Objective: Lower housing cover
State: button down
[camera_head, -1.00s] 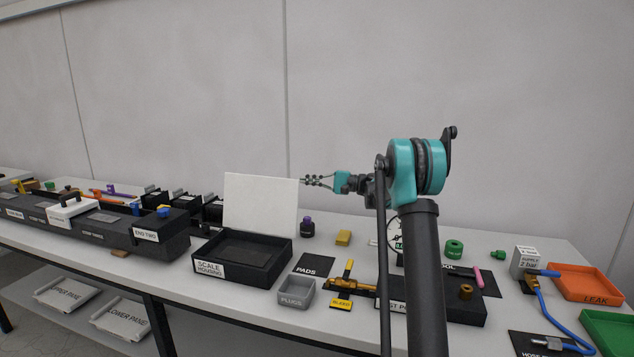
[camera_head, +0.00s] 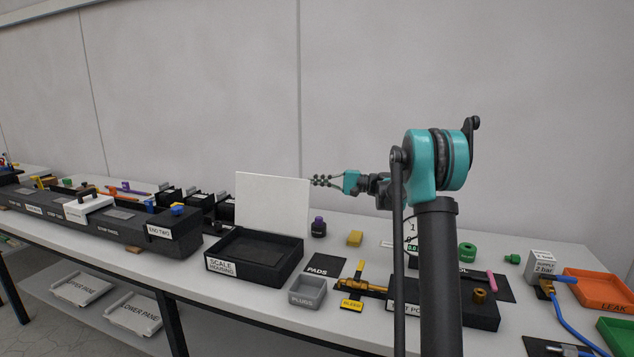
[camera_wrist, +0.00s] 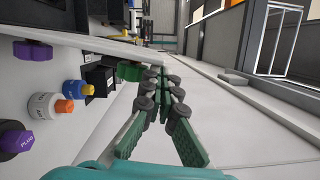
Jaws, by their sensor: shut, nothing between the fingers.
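The housing cover (camera_head: 272,203) is a white flat panel standing raised, nearly upright, at the back edge of the black scale housing (camera_head: 236,269). The housing is an open-topped box, and its inside shows. My gripper (camera_head: 318,181) is just right of the cover's upper right edge in the head view. I cannot tell whether it touches the cover. In the wrist view my gripper (camera_wrist: 163,75) has its fingertips together with nothing seen between them.
Right of the housing are a grey plugs tray (camera_head: 307,292), a black pads mat (camera_head: 323,265), a purple-topped plug (camera_head: 318,227) and a yellow block (camera_head: 355,238). A long black bed (camera_head: 110,225) lies to the left. An orange leak tray (camera_head: 600,291) is far right.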

jog(key=s+a+n+h, duration=0.1)
jog(key=s+a+n, duration=0.3)
jog(key=s, duration=0.7)
jog(key=n, duration=0.2)
jog(key=shift+s+n+h, duration=0.25)
jog(key=shift+n+h, duration=0.05)
jog(key=shift+a+r, duration=0.1)
jog(key=shift+r, duration=0.05)
jog(key=s+d+r, duration=0.3)
jog(key=d+r, duration=0.3)
jog(key=d, duration=0.3)
jog(key=shift+s, duration=0.15)
jog(key=shift+d+r, duration=0.1)
